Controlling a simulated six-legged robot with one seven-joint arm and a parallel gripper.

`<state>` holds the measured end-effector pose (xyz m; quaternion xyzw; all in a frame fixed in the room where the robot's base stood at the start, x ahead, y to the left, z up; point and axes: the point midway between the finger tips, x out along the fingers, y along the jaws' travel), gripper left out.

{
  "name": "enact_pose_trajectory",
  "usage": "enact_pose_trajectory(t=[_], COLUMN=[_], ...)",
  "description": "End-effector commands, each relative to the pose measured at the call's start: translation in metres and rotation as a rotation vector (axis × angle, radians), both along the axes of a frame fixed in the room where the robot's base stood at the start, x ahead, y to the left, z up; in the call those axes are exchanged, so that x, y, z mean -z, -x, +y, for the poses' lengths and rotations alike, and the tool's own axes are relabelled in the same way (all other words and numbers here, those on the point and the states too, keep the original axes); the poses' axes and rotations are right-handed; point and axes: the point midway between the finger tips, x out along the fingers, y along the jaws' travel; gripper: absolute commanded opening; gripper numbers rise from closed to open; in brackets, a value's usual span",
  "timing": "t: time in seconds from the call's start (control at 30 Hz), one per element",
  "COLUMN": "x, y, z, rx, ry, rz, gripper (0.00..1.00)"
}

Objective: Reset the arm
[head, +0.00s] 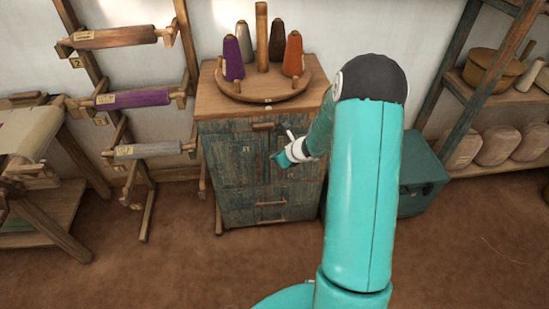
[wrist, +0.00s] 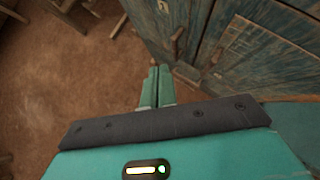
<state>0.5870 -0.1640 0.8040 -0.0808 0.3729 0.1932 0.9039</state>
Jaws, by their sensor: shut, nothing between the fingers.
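My arm is teal and rises at the right of the head view, bent at a dark elbow. My gripper (head: 280,158) is in front of the worn blue-green cabinet (head: 230,195). In the wrist view my gripper (wrist: 157,72) shows two teal fingers lying together, shut and empty. The cabinet also shows there, with a door handle (wrist: 177,40) just beyond and right of the fingertips. I cannot tell the exact gap between fingertips and cabinet. My arm hides part of the cabinet's right side in the head view.
A round wooden stand (head: 262,92) with several yarn cones tops the cabinet. A rack of rollers (head: 133,98) stands left. A teal chest (head: 420,178) and a shelf (head: 460,90) stand right. Brown floor (head: 150,270) is clear in front.

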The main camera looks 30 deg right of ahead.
Motion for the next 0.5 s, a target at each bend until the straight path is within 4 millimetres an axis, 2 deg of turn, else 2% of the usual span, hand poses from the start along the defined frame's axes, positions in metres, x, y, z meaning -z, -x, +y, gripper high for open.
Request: enact_pose_trajectory(t=[0.2,0.5], x=[-0.019,-0.024], y=[0.019,0.024], z=[0.005,0.009], rx=[0.002,-0.005], ry=[0.001,0.005], rz=[0.001,-0.002], gripper=[0.00,0.00])
